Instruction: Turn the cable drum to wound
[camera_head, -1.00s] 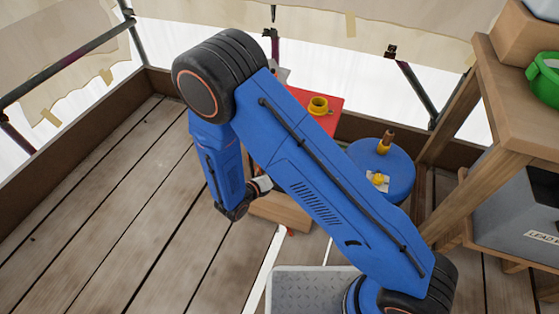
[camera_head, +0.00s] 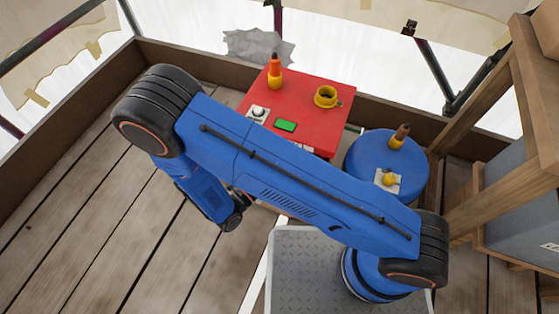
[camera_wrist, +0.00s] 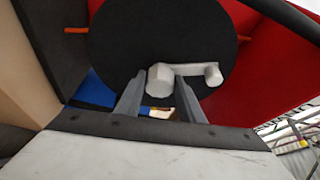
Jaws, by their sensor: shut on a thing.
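The wrist view shows a black disc (camera_wrist: 110,45), apparently the cable drum, at a red surface. At its lower middle is a pale crank (camera_wrist: 192,69) with a faceted hub (camera_wrist: 160,78) at the left and a rounded knob at the right. My gripper (camera_wrist: 160,88) has its two grey fingers either side of the hub and is shut on it. The crank's arm lies nearly level in that view. In the head view my arm hides the gripper, the crank and the disc. No wound mark is readable.
A wooden bench (camera_head: 480,95) is at the far right. The plank floor (camera_head: 80,190) at left is clear.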

